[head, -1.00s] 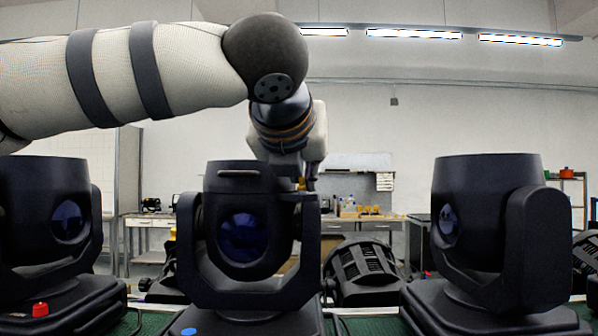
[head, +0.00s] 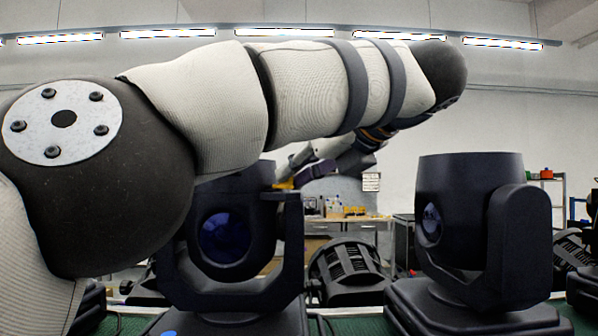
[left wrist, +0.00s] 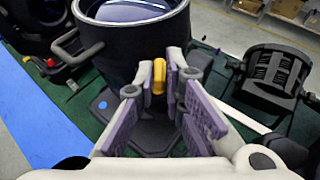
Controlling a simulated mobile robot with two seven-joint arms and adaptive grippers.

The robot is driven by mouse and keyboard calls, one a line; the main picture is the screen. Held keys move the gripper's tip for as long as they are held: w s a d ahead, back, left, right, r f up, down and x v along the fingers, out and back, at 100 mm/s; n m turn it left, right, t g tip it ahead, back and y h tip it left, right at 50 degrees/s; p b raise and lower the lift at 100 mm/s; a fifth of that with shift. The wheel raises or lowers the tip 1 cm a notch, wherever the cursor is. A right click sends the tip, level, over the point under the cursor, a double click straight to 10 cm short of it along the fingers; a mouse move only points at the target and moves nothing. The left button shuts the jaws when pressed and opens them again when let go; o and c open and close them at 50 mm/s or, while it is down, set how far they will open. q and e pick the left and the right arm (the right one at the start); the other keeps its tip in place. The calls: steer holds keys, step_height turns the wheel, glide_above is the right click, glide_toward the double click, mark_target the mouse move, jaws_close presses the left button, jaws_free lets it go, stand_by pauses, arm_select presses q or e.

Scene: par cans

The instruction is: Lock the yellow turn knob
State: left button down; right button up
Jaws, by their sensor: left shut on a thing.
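The yellow turn knob (left wrist: 158,75) is a small upright tab on the side of the middle black moving-head light (left wrist: 130,50). In the head view this light (head: 228,235) stands partly behind my left arm. My left gripper (left wrist: 160,82) has purple-padded fingers, one on each side of the knob, and is shut on it. In the head view my left gripper (head: 290,184) is small, at the upper right side of the light, with a bit of yellow by it. My right gripper is in neither view.
Another black moving-head light (head: 470,235) stands to the right. A finned black par can (head: 348,270) lies between the two lights; it also shows in the left wrist view (left wrist: 270,78). A blue strip (left wrist: 40,120) runs along the green tabletop's left edge.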

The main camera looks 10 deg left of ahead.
arm_select(q)
steer(key=shift+f+n+g, duration=0.1)
steer(key=shift+n+g, duration=0.3)
steer(key=shift+g, duration=0.1)
steer(key=c, duration=1.8)
jaws_free()
steer(key=shift+a, duration=0.1)
steer(key=shift+o, duration=0.2)
